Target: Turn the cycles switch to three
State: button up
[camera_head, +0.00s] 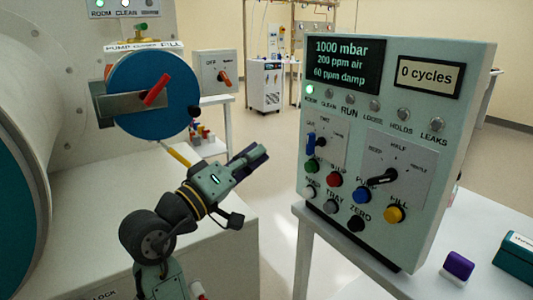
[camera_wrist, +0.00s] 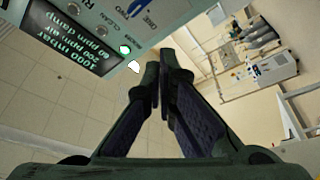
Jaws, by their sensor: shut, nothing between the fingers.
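A grey-green control panel (camera_head: 420,115) stands at the right. Its left switch plate (camera_head: 334,136) carries a knob with a blue handle (camera_head: 310,146) on the left side. The small labels are hard to read in the head view. The cycles display (camera_head: 428,76) reads "0 cycles". My gripper (camera_head: 264,152) is shut and empty, left of the panel and apart from it. Its fingers (camera_wrist: 164,82) point forward in the wrist view.
A second switch (camera_head: 382,177) with a black handle sits right of the first. Several coloured buttons line the panel's lower part, including a yellow one (camera_head: 394,214). A purple-and-white block (camera_head: 458,267) and teal box (camera_head: 516,260) lie on the table. A blue round door (camera_head: 165,115) is at left.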

aim_at(308, 143)
jog(key=shift+o, duration=0.6)
jog(key=shift+s+a, duration=0.1)
jog(key=shift+s, duration=0.2)
jog(key=shift+o, duration=0.8)
jog(key=shift+s+r+m+g+h, duration=0.1)
jog(key=shift+m+g+h, duration=0.3)
jog(key=shift+m, duration=0.6)
jog(key=shift+o, duration=1.3)
jog(key=m, duration=0.1)
jog(key=m+g, duration=0.1)
jog(key=m, duration=0.1)
jog(key=m+g+b, duration=0.1)
jog(key=m, duration=0.1)
jog(key=shift+s+d+r+h, duration=0.2)
jog(key=shift+s+d+h, duration=0.1)
jog(key=shift+s, duration=0.1)
jog(key=shift+o, duration=0.7)
jog(key=m+g, duration=0.1)
jog(key=m, duration=0.2)
jog(key=s+m+g, duration=0.1)
jog(key=m, duration=0.1)
jog(key=shift+s+d+r+m, duration=0.15)
jog(key=shift+d+r+m, duration=0.05)
jog(key=shift+m, duration=0.2)
jog(key=p+x, duration=0.2)
jog(key=x, duration=0.8)
jog(key=shift+d, duration=0.45)
jog(key=shift+c, duration=0.6)
grip_shut()
